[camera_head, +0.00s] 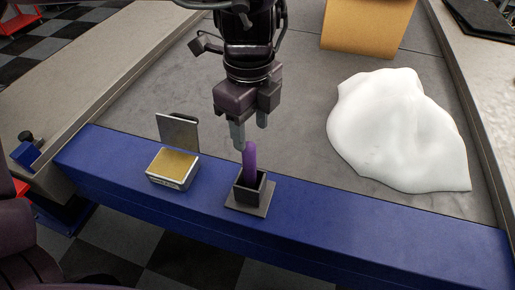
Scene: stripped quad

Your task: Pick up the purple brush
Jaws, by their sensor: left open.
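The purple brush (250,160) stands upright in a small dark square holder (246,198) on the blue beam. Only its upper part shows; its lower end is hidden inside the holder. My left gripper (252,137) points down just above the brush, its fingers apart. One fingertip is close to the brush's top in the picture; I cannot tell whether they touch. Nothing is held in the gripper. My right gripper does not show.
A small box with a yellow top (172,167) and a raised grey lid stands left of the holder on the blue beam (370,233). A white lumpy mound (395,130) lies at right on the grey surface. A tan block (368,25) stands at the back.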

